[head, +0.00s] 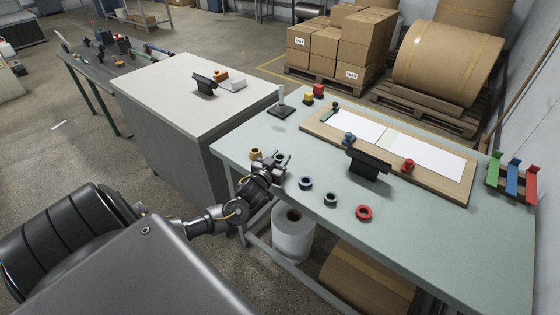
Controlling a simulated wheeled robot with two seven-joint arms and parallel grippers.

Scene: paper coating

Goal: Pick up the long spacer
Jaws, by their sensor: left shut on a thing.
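My left gripper (272,163) is at the left front edge of the pale green table. Its jaws are shut on a small greyish piece, mostly hidden by the fingers; I cannot clearly tell its length or shape. From its place in the row it looks like a spacer. A yellow ring (256,154) is just left of the fingers. My right gripper is not in view.
A wooden board (452,188) with white sheets lies behind the rings, with a black stand (369,165) in front of it. A grey cabinet (150,84) stands to the left. A black-based post (281,108) stands at the table's back left. The table's right front is clear.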

